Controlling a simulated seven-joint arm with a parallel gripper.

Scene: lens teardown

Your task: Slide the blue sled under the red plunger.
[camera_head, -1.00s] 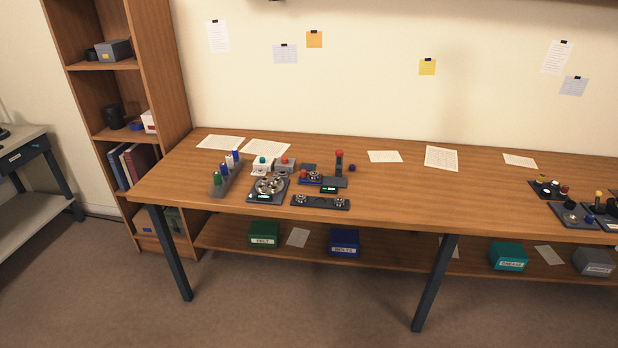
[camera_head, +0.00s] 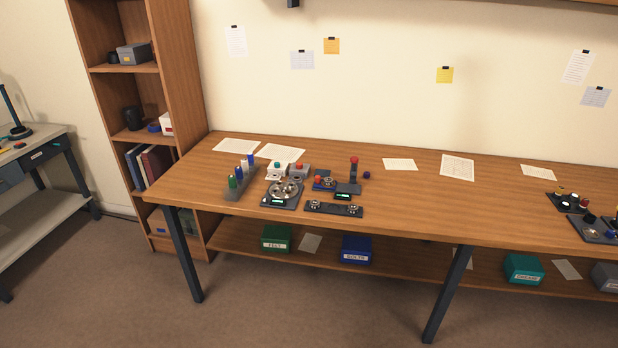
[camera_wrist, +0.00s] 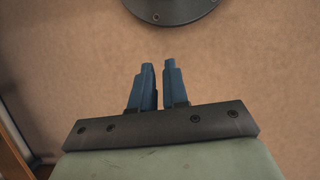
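The blue sled (camera_head: 322,185) sits low on the bench among the small devices, with a round metal part on it and a red spot at its left end. The red plunger (camera_head: 354,161) stands upright on a dark post above a dark base, just right of the sled. The sled is beside the plunger, not beneath it. My gripper (camera_wrist: 159,66) shows only in the wrist view, over brown floor and away from the bench devices. Its two blue fingers are a narrow gap apart, with nothing between them.
A dark plate with round parts (camera_head: 334,208) lies in front of the sled. A larger metal disc device (camera_head: 283,193) and a rack of coloured pegs (camera_head: 239,180) stand to the left. A small dark ball (camera_head: 366,175) is right of the plunger. The bench's middle (camera_head: 430,205) is clear.

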